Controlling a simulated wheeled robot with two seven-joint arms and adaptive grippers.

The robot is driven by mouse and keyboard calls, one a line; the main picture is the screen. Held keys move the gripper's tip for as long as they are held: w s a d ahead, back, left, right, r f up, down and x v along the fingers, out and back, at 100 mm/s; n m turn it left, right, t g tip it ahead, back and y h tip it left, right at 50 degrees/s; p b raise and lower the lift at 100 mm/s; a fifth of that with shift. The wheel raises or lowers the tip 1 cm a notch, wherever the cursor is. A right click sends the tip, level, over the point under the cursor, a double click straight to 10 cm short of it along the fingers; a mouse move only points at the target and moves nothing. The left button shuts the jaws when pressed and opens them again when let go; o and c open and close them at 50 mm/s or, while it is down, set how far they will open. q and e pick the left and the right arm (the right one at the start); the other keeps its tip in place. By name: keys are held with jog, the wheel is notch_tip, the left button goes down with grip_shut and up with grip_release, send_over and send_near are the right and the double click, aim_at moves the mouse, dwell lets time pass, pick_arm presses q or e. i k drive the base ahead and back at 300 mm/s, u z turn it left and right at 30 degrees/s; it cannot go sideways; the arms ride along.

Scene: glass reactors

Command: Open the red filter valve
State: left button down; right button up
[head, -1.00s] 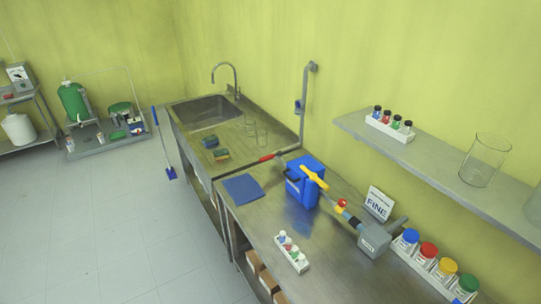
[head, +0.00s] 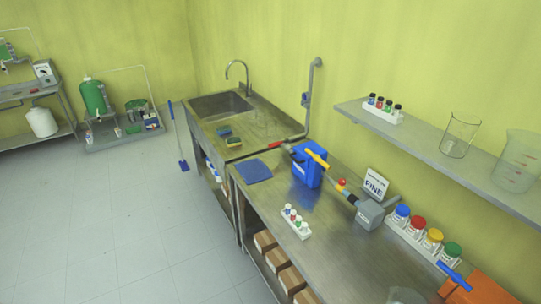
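A lever with a red handle (head: 287,142) sticks out to the left behind the blue box (head: 307,167) on the steel bench. A yellow lever (head: 317,158) lies across the top of that box. Further right, a small red and yellow part (head: 341,185) sits on a pipe leading to a grey unit (head: 370,215). I cannot tell for sure which red part is the filter valve, or whether it is open. Neither of my grippers shows in the head view.
The steel bench (head: 335,250) carries a white rack of small vials (head: 296,222), a blue mat (head: 251,171) and jars with coloured lids (head: 418,223). A blue handle (head: 454,275) lies at lower right. A wall shelf (head: 440,150) holds glassware. The floor (head: 110,225) at left is free.

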aim_at(286, 140)
jog(key=k, duration=0.75)
jog(key=u, duration=0.55)
jog(key=i, duration=0.75)
jog(key=u, duration=0.8)
jog(key=i, duration=1.15)
jog(key=z, duration=0.45)
jog(key=i, duration=0.75)
jog(key=z, duration=1.25)
jog(key=i, duration=0.4)
jog(key=z, duration=0.4)
